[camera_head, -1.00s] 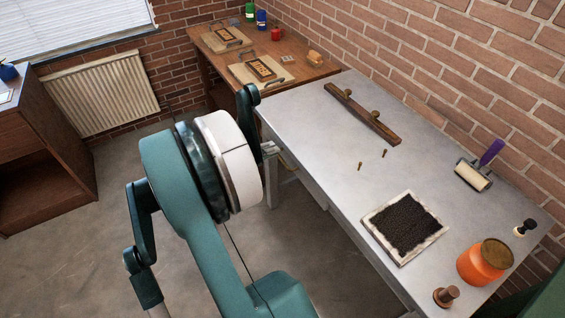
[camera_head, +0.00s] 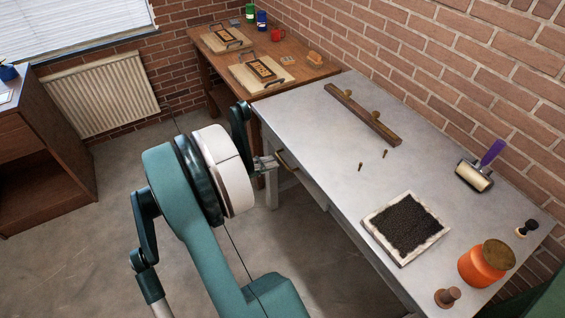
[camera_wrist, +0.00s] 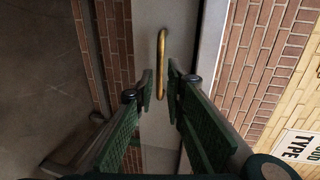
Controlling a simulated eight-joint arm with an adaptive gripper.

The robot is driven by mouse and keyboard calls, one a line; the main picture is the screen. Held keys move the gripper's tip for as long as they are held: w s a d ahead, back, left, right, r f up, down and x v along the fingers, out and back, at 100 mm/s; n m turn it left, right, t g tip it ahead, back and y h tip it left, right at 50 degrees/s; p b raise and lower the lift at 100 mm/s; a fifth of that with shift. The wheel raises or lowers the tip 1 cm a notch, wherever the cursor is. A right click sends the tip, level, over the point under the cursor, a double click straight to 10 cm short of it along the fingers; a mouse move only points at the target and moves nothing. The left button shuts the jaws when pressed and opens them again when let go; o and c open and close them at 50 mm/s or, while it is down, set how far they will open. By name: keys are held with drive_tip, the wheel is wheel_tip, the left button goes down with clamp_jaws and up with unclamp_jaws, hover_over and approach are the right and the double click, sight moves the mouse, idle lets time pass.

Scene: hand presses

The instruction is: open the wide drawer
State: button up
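The wide drawer (camera_head: 312,188) is in the front of the grey metal table. Its front looks flush with the table, though my arm hides part of it. Its brass bar handle (camera_head: 288,161) shows just right of my gripper (camera_head: 266,164). In the wrist view the brass handle (camera_wrist: 161,62) stands upright on the grey drawer front. My gripper (camera_wrist: 162,82) is open there, with a green finger on each side of the handle's lower end. A gap shows between the fingers and the handle; whether the tips reach past it I cannot tell.
The grey table (camera_head: 330,150) carries an inked slab (camera_head: 406,224), an orange jar (camera_head: 486,264), a roller (camera_head: 475,174) and a wooden bar (camera_head: 362,115). A wooden table (camera_head: 270,80) stands behind. The floor left of the drawer is clear.

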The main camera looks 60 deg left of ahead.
sight(282, 161)
drive_tip(key=shift+b+x, duration=0.6)
drive_tip(key=shift+x, duration=2.6)
clamp_jaws()
drive_tip(key=f+b+v, duration=0.1)
drive_tip(key=f+v, duration=0.2)
drive_tip(key=v, duration=1.4)
drive_tip(key=s+f+b+v, duration=0.1)
drive_tip(key=f+v, duration=0.3)
drive_tip(key=v, duration=1.3)
drive_tip(key=shift+s, duration=0.3)
unclamp_jaws()
